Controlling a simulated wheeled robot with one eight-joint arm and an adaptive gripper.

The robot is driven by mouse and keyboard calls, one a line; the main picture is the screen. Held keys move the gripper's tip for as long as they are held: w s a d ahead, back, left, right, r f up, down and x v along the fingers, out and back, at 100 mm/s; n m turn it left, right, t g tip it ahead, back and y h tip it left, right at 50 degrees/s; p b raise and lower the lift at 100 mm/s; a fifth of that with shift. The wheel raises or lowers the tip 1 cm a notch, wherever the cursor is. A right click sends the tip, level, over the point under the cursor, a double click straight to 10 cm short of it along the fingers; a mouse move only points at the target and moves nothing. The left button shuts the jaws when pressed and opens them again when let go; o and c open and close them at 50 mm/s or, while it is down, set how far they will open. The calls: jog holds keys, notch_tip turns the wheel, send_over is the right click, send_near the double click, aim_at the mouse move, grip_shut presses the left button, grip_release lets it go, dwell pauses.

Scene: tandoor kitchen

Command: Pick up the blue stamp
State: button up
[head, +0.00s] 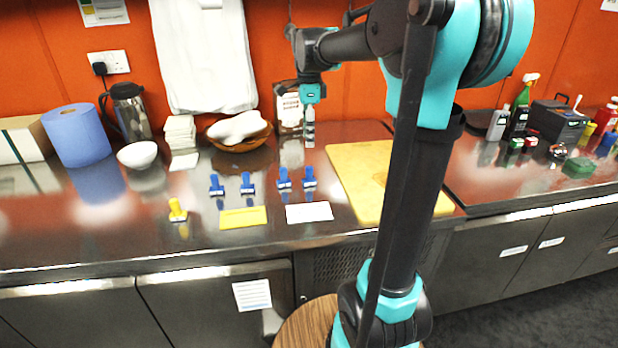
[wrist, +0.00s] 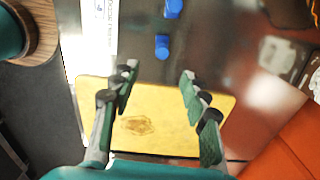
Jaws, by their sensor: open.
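Several blue stamps stand upright on the steel counter in the head view: two on the left (head: 216,185) (head: 247,183), above a yellow card, and two on the right (head: 283,179) (head: 309,178), above a white card. Two blue stamps also show at the top of the wrist view (wrist: 162,46) (wrist: 173,8). A yellow stamp (head: 177,211) stands at the left front. My gripper (wrist: 157,80) is open and empty, above the yellow board in the wrist view. In the head view it hangs behind the right stamps, its fingers small and hard to make out.
The yellow board (head: 345,170) with a brown mark lies right of the stamps. The yellow card (head: 243,218) and white card (head: 309,212) lie near the front edge. A basket (head: 240,145), white bowl (head: 138,155) and blue roll (head: 76,136) stand behind. The left front counter is clear.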

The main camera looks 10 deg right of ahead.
aim_at(310, 167)
notch_tip(310, 167, down, 8)
jog(key=shift+f, duration=0.2)
jog(key=shift+w+d+f, duration=0.1)
jog(key=shift+w+f, duration=0.05)
jog(key=shift+f, duration=1.2)
jog(key=shift+w+d+f, duration=0.1)
jog(key=shift+f, duration=1.25)
jog(key=shift+c, duration=0.6)
grip_shut()
